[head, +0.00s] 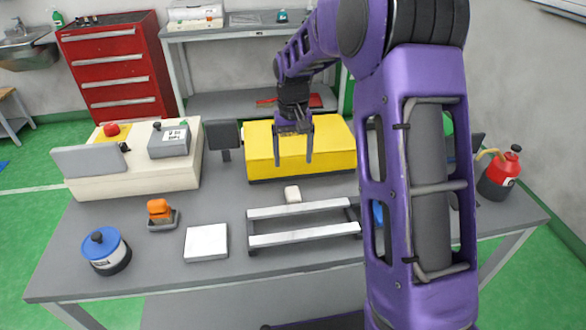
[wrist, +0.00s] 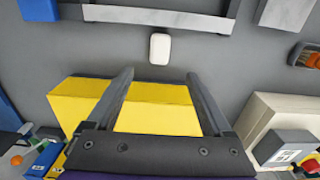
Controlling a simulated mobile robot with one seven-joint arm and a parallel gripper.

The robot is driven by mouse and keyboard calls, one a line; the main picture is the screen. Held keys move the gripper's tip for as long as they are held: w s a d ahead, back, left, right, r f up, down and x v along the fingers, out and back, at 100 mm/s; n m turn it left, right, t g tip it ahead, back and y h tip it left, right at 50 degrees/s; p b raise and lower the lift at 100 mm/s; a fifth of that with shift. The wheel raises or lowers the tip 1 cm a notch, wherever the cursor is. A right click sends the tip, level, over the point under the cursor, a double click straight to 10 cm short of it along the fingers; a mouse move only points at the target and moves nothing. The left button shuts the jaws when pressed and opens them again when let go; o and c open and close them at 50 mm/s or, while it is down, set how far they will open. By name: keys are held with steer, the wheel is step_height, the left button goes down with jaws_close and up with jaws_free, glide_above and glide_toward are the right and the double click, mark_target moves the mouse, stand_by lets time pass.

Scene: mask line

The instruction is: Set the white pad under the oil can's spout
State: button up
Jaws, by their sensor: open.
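A flat white square pad (head: 206,242) lies on the grey bench, left of the metal rack, near the front edge. It seems to show as a pale square (wrist: 286,12) at the wrist view's top right. The red oil can (head: 500,175) stands at the bench's right end; its tan spout (head: 487,153) points left toward my arm, which hides part of the area beside it. My gripper (head: 293,160) is open and empty, pointing down in front of the yellow box; its fingers show in the wrist view (wrist: 158,75).
A small white block (head: 292,193) lies between the yellow box (head: 320,152) and the metal rack (head: 305,238). An orange-topped item (head: 160,214) and blue-lidded tin (head: 106,250) stand left. A cream control box (head: 135,170) is behind. My arm hides part of the right side.

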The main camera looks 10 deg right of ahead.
steer(key=t+b, duration=0.2)
steer(key=t, duration=0.2)
glide_toward(292, 190)
steer(key=f, duration=0.1)
steer(key=f+b, duration=0.2)
steer(key=shift+d+f, duration=0.25)
steer(key=shift+d, duration=0.05)
steer(key=shift+t, duration=0.3)
steer(key=shift+w+a+b+x, duration=0.15)
steer(key=shift+b+x, duration=0.2)
steer(key=shift+x, duration=1.1)
steer(key=shift+w+a+b+x, duration=0.15)
steer(key=shift+b+x, duration=0.2)
steer(key=shift+x, duration=1.1)
steer(key=shift+r, duration=0.1)
steer(key=shift+c, duration=0.2)
